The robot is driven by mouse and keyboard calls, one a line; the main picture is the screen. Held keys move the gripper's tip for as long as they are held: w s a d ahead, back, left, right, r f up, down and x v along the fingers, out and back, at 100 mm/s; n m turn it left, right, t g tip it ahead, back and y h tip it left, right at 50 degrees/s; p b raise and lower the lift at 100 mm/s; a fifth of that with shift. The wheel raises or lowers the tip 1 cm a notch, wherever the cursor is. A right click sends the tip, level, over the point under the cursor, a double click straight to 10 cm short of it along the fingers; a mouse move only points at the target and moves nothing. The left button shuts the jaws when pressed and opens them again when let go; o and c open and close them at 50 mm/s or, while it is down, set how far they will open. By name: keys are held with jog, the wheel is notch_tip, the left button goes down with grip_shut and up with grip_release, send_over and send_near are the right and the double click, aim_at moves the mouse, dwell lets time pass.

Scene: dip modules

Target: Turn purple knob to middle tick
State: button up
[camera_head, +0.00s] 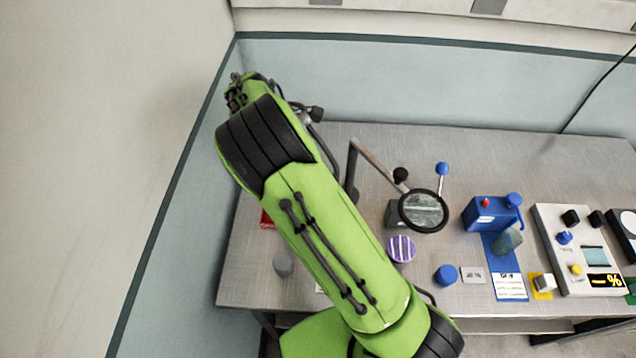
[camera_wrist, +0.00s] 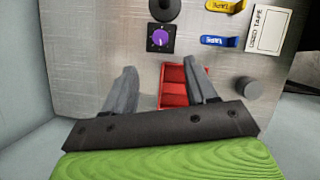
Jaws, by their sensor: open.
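The purple knob (camera_wrist: 159,38) sits on a small black square base, near the top of the wrist view. A light mark shows on its face, but the ticks are too small to read. In the head view my green arm covers the left part of the table, and I cannot make out the knob there.
A red tray (camera_wrist: 173,86) lies between and behind the fingertips in the picture. A dark round piece (camera_wrist: 164,9) stands just beyond the knob. Blue (camera_wrist: 221,41) and yellow items are to the right, beside a grey cylinder (camera_wrist: 249,87). A magnifier (camera_head: 423,211) stands mid-table.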

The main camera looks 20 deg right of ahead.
jog(key=x, duration=1.3)
jog(key=shift+a+b, duration=0.1)
jog(key=shift+b, duration=0.2)
jog(key=shift+r, duration=0.1)
jog(key=c, duration=1)
jog(key=shift+c, duration=0.2)
